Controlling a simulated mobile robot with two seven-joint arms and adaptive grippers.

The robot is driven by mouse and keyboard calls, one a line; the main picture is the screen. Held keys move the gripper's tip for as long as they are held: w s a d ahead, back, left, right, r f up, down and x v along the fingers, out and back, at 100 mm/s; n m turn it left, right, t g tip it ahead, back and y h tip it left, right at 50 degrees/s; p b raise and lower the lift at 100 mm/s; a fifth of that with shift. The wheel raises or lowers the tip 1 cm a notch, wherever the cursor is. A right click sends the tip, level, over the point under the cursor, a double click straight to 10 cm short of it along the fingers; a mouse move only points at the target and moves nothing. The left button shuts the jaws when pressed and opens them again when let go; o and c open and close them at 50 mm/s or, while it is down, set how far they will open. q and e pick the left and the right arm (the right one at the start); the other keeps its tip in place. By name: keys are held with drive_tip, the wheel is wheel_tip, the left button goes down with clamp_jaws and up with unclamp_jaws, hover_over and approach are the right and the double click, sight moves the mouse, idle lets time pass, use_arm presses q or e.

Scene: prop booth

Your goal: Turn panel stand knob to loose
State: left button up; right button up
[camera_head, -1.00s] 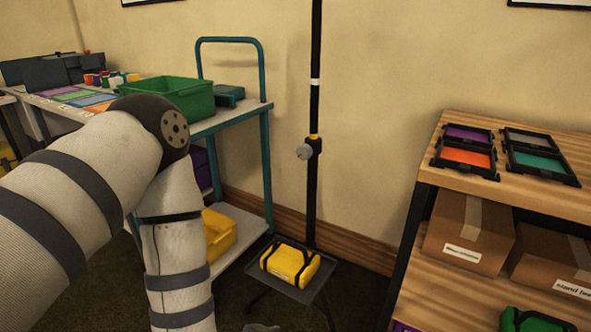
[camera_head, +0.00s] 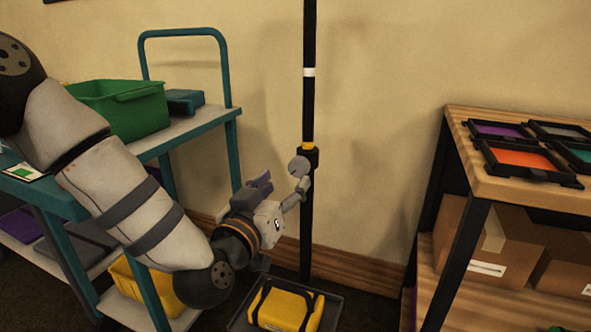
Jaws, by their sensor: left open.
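The panel stand (camera_head: 308,110) is a black upright pole with a white band and a yellow band. Its grey round knob (camera_head: 299,167) sits on the left side of a black collar (camera_head: 310,158), just under the yellow band. My left gripper (camera_head: 296,188) reaches up from the lower left, with its fingers close below and beside the knob. It is open. I cannot tell whether a finger touches the knob. Any marking of the knob's setting is too small to read. My right gripper is not in view.
A yellow case (camera_head: 285,309) lies on a dark tray (camera_head: 333,310) at the pole's foot. A teal cart (camera_head: 237,160) with a green bin (camera_head: 120,105) stands left. A wooden shelf (camera_head: 480,190) with coloured panels and boxes stands right. The wall is close behind the pole.

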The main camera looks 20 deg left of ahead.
sight(297, 170)
use_arm(q)
drive_tip(key=w+b, duration=0.1)
drive_tip(key=w, duration=0.7)
drive_tip(key=shift+w+d+f, duration=0.1)
drive_tip(key=shift+w+f, duration=0.05)
drive_tip(key=c, duration=1.2)
